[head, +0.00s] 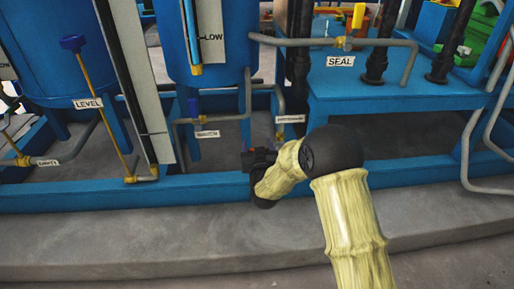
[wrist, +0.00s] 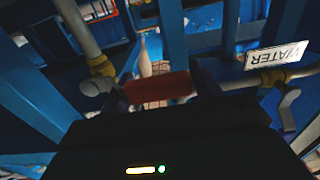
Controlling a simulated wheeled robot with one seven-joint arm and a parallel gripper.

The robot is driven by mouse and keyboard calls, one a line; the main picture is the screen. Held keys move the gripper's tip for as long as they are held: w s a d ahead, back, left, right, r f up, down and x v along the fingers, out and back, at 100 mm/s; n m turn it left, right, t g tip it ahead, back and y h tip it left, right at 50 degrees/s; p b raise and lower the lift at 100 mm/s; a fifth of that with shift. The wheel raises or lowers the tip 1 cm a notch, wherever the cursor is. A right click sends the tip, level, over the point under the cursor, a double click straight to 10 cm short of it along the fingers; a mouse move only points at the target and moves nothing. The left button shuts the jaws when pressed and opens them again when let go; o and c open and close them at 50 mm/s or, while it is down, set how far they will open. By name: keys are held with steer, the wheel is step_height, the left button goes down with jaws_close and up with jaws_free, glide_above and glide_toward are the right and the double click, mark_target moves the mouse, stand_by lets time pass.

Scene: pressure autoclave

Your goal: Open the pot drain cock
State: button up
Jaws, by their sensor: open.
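My gripper (head: 258,165) is low in front of the blue frame in the head view, among the pipes under the middle tank. In the wrist view its jaws (wrist: 160,92) are open, with a red, rounded bar-like handle (wrist: 158,87) across the space between them. I cannot tell whether they touch it. No label reading pot drain is legible, so I cannot tell for sure that this red handle is the drain cock. In the head view my gripper and arm hide what lies directly behind them.
A WATER label (wrist: 276,56) and a grey lever (wrist: 286,108) are on the right in the wrist view. A pipe with a yellow fitting (wrist: 102,66) is on the left. The blue lower rail (head: 90,196) runs along the front. The concrete floor (head: 150,245) before it is clear.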

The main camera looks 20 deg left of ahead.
steer(key=c, duration=1.1)
